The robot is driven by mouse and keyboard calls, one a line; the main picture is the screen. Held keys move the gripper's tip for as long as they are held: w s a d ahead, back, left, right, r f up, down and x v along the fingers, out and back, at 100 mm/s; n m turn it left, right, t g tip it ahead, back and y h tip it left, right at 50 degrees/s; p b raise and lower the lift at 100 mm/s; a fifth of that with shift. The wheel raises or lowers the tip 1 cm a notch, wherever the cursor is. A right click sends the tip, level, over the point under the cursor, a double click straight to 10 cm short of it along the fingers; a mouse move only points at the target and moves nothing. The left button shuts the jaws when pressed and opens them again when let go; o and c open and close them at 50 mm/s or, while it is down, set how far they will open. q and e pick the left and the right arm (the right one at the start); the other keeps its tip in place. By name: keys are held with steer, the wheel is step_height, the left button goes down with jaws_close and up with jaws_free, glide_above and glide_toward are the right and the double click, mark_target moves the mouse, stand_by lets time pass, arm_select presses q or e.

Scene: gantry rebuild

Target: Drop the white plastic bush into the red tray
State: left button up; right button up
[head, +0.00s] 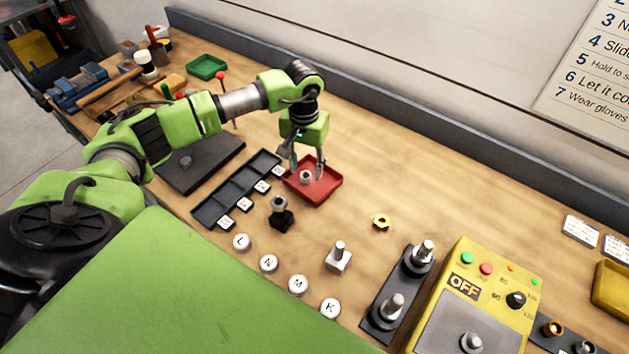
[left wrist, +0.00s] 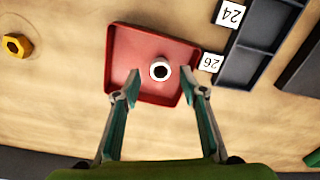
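The white plastic bush (head: 305,177) is a small pale ring with a dark hole, seen over the floor of the red tray (head: 330,189). In the left wrist view the bush (left wrist: 160,71) shows inside the rim of the red tray (left wrist: 190,42). My left gripper (head: 306,171) points down over the tray. In the left wrist view its two fingers (left wrist: 161,84) are spread wide, with a gap on each side of the bush. The gripper is open and holds nothing. My right gripper is in neither view.
A dark compartment tray (head: 222,203) with number labels lies left of the red tray. A black block with a metal nut (head: 280,211), a yellow nut (head: 381,223) and several lettered white discs (head: 269,263) stand nearer. A yellow control box (head: 480,300) reads OFF.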

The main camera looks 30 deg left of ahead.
arm_select(q)
step_height(320, 180, up, 12)
stand_by(0.5)
stand_by(0.3)
